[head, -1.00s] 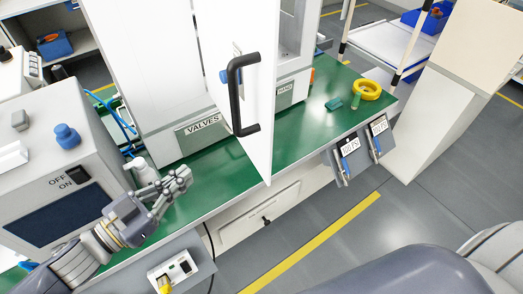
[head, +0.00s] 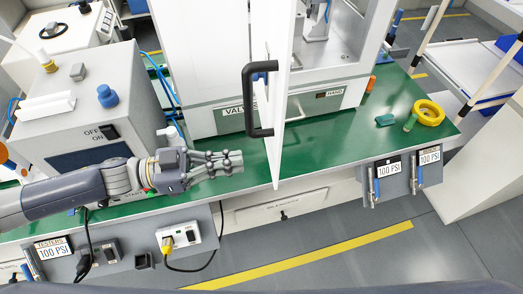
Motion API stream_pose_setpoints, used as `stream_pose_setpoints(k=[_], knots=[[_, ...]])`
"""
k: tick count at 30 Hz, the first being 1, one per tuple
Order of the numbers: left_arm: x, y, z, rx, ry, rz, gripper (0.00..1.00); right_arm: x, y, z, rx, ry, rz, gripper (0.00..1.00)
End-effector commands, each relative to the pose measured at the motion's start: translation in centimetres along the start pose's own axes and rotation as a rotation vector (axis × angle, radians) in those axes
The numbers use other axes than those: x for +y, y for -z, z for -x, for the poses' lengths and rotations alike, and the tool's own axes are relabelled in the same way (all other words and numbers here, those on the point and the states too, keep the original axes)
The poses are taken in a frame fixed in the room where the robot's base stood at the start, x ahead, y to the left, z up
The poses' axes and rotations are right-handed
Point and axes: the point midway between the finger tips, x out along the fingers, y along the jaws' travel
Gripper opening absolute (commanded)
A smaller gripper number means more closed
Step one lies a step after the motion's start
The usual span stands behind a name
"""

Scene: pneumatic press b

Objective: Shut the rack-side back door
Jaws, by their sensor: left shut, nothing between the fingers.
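A white door panel (head: 278,95) with a black bar handle (head: 250,100) stands swung out edge-on over the front of the green bench, in the middle of the head view. It belongs to the white press cabinet (head: 200,60); whether this is the rack-side back door I cannot tell. My left gripper (head: 238,163) is shut and empty, above the bench to the left of the door and lower than the handle, apart from both. My right gripper is not in view.
A grey control box (head: 75,110) with a blue knob and switch stands on the left. A yellow tape roll (head: 428,112) and a small green block (head: 385,120) lie on the bench (head: 330,130) at right. 100 PSI panels (head: 388,178) hang off the bench front. A white cart (head: 460,65) stands behind right.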

Motion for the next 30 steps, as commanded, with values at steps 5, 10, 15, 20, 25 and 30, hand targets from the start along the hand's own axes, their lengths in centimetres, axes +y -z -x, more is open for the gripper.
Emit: stream_pose_setpoints(k=[5,10,15,20,25,30], knots=[[0.0,0.4,-3.6,0.002,-0.001,0.001,0.0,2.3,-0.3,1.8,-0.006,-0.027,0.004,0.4],[0.0,0.2,-5.5,0.001,0.001,0.001,0.0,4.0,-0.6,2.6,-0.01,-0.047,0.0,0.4],[0.0,0.1,-6.3,0.001,0.002,-0.001,0.0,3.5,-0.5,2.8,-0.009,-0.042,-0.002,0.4],[0.0,0.0,-6.3,0.0,0.003,-0.001,0.0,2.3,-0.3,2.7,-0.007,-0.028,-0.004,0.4],[0.0,0.0,-6.3,0.0,0.003,-0.001,0.0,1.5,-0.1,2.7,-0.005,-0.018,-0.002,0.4],[-0.3,0.0,-6.9,0.002,0.014,0.0,0.0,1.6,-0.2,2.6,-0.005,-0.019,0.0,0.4]])
